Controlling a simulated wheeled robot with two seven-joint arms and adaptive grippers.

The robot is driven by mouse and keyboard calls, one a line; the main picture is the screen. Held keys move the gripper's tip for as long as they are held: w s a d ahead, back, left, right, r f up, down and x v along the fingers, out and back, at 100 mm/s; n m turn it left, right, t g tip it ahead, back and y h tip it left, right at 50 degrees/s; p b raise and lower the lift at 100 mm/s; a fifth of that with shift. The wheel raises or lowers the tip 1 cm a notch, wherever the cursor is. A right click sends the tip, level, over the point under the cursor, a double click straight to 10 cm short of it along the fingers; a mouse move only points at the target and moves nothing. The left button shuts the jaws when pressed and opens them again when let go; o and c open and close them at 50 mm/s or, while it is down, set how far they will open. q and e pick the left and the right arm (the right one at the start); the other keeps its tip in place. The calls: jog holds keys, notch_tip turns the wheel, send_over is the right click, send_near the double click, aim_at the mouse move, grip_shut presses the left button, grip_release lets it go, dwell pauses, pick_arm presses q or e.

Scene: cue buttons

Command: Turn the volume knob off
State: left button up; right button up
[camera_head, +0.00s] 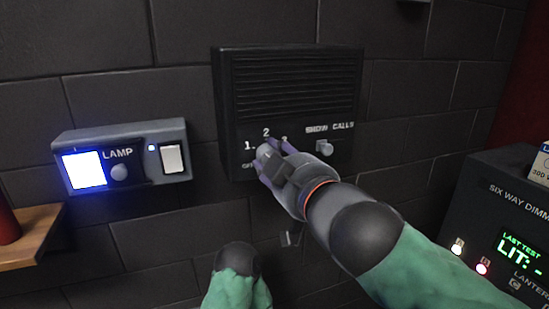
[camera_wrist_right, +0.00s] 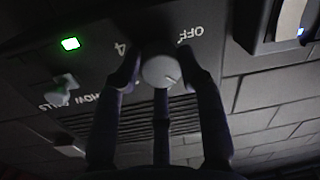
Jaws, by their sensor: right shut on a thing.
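The volume knob (camera_wrist_right: 161,71) is a round pale knob on the face of a black speaker box (camera_head: 290,80) on the wall. My right gripper (camera_head: 268,163) is shut on it; in the right wrist view its dark fingers stand on both sides of the knob, with a third finger below. A short mark on the knob points to the lower right there, away from the OFF print at its upper right. A 4 is printed at its upper left. In the head view the gripper hides most of the knob. My left gripper is not in view.
A switch (camera_head: 324,147) sits right of the knob under SHOW CALLS. A lamp box (camera_head: 127,140) with a lit panel hangs left. A dimmer unit (camera_head: 490,180) stands right. A wooden shelf (camera_head: 38,238) with a red object is at far left. A green light (camera_wrist_right: 70,44) glows near the knob.

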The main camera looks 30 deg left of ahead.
jog(key=shift+s+a+f+n+t+h+b, duration=0.1)
jog(key=shift+n+t+h+b, duration=0.2)
jog(key=shift+n, duration=2.05)
jog(key=shift+w+f+n+t+h+b, duration=0.15)
jog(key=shift+n+h+b, duration=0.15)
jog(key=shift+n, duration=2.1)
jog(key=shift+s+a+n+t+h+b, duration=0.15)
jog(key=shift+n+t+h+b, duration=0.2)
jog(key=shift+n, duration=2)
jog(key=shift+d, duration=0.1)
jog(key=o, duration=1.2)
jog(key=shift+r, duration=0.1)
jog(key=shift+c, duration=0.2)
jog(key=shift+r, duration=0.15)
